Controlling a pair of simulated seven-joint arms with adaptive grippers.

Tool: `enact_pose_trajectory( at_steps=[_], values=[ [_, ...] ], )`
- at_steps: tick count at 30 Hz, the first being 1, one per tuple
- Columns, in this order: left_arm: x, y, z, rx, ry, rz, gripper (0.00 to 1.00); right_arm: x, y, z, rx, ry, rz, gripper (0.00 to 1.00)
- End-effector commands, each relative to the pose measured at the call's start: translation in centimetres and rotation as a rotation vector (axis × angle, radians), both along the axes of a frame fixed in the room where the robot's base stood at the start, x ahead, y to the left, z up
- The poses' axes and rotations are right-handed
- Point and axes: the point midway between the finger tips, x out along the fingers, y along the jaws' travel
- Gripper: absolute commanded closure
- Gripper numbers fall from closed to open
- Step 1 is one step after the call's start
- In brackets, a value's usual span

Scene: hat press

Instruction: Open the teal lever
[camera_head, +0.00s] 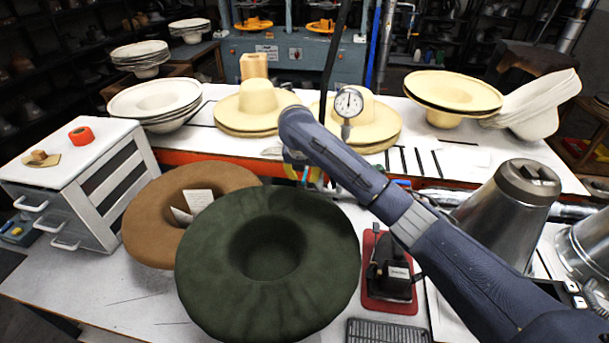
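My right arm reaches in from the lower right, and its far end bends down at the middle of the bench. My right gripper (300,166) is at that end, small and mostly hidden behind the wrist, so its fingers cannot be made out. Small coloured parts (316,178), some teal or green, show just right of and below it. They may include the teal lever, but I cannot tell its shape or position, nor whether the gripper touches it. A pressure gauge (348,103) stands behind my forearm. My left gripper is not in view.
A dark green hat (232,302) and a brown hat (146,222) lie in front. A red-based iron (388,272) and metal cylinder (505,222) stand at right. A drawer unit (92,165) is at left. Pale hats (255,105) line the rear table. The front left bench is clear.

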Motion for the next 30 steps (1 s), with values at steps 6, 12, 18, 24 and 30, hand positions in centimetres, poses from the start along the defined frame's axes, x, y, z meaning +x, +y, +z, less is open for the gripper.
enact_pose_trajectory(
  at_steps=[6,12,18,24,30],
  values=[
    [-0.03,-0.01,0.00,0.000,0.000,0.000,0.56,0.37,-0.09,-1.01,0.000,0.000,0.000,0.69],
    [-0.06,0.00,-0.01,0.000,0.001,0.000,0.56,0.45,-0.11,-1.12,0.000,-0.001,0.000,0.69],
    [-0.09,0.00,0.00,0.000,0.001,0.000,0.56,0.43,-0.10,-1.10,0.000,-0.001,0.000,0.73],
    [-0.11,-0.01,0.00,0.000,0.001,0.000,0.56,0.44,-0.11,-1.09,0.000,-0.001,0.000,0.96],
    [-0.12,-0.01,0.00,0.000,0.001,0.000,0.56,0.43,-0.11,-1.08,0.000,-0.001,0.000,1.00]
  ],
)
